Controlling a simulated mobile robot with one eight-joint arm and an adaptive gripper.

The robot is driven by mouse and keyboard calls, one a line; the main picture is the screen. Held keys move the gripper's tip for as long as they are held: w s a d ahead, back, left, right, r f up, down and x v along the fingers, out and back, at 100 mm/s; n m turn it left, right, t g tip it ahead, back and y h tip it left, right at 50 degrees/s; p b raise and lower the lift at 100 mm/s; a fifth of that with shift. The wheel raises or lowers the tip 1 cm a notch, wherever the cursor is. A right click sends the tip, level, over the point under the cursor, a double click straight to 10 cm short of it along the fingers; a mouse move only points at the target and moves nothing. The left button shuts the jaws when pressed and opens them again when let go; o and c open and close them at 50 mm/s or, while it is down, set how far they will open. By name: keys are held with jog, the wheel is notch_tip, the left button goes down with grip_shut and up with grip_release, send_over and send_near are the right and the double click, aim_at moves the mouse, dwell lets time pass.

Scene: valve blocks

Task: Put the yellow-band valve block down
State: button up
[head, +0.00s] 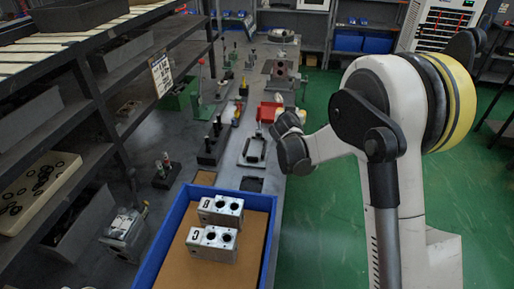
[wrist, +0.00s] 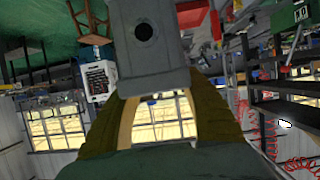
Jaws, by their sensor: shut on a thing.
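In the wrist view my gripper (wrist: 150,85) is shut on a grey valve block (wrist: 172,58). The block's near face has one dark round hole. No yellow band can be made out on it. In the head view my arm reaches left over the bench's right edge, with a dark wrist joint at its end; the gripper fingers and held block cannot be clearly told there. A blue-rimmed tray (head: 167,228) with a brown floor is in front. Two silvery valve blocks, a far one (head: 221,211) and a near one (head: 211,244), stand in it, each with two dark holes.
The tray's right side and near left floor are bare. A shelf rack (head: 95,92) stands left. Green floor (head: 322,215) is open right of the bench.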

jog(key=w+a+f, duration=0.1)
jog(key=w+f, duration=0.2)
jog(key=w, duration=0.4)
jog(key=shift+w+a+f+b, duration=0.15)
jog(key=shift+a+f+b, duration=0.95)
jog(key=shift+a+f, duration=1.85)
jog(key=shift+w+a+f+b, duration=0.1)
jog(key=shift+a+f+b, duration=1)
jog(key=shift+a+f, duration=1.85)
jog(key=shift+r, duration=0.2)
jog(key=o, duration=1.1)
jog(key=shift+f, duration=0.2)
jog(key=shift+o, duration=1.4)
jog(key=shift+r, duration=0.1)
